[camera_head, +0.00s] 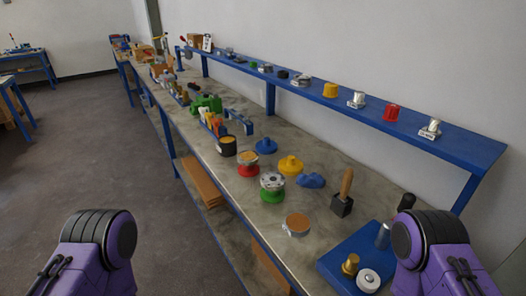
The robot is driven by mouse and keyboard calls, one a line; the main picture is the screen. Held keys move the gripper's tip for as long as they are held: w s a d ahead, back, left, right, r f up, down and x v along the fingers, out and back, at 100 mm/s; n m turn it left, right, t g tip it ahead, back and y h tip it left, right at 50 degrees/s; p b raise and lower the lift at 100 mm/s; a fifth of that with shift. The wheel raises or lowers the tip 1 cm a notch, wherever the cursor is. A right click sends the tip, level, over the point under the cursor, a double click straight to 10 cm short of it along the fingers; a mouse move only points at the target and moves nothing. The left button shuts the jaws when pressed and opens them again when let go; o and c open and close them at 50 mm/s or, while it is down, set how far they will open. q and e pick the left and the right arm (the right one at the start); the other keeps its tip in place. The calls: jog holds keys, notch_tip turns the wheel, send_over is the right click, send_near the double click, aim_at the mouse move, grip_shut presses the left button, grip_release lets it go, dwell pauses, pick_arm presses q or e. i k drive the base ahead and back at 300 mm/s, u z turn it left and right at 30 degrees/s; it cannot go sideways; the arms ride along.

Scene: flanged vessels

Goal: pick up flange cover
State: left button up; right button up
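On the workbench (222,172) stand several flanged pieces. One is a silver disc with holes (272,181) on a green flanged base (271,196). Behind it is a red flanged piece (248,170) with a tan top. A yellow flanged piece (290,165) and a blue one (266,146) stand to the right and behind. A silver-rimmed round piece with a brown top (297,225) sits nearer. I cannot tell which is the flange cover. Only purple and black links of my two arms show, at the bottom left and right; neither gripper is visible.
A blue tray (335,266) with metal parts lies at the near right. A dark block with a wooden handle (342,205) stands behind it. A raised blue shelf (460,141) with small parts runs along the wall. Open floor (90,150) lies left.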

aim_at(266, 146)
jog(key=k, duration=0.4)
jog(key=u, duration=1.45)
jog(key=i, duration=3.8)
jog(key=z, duration=2.55)
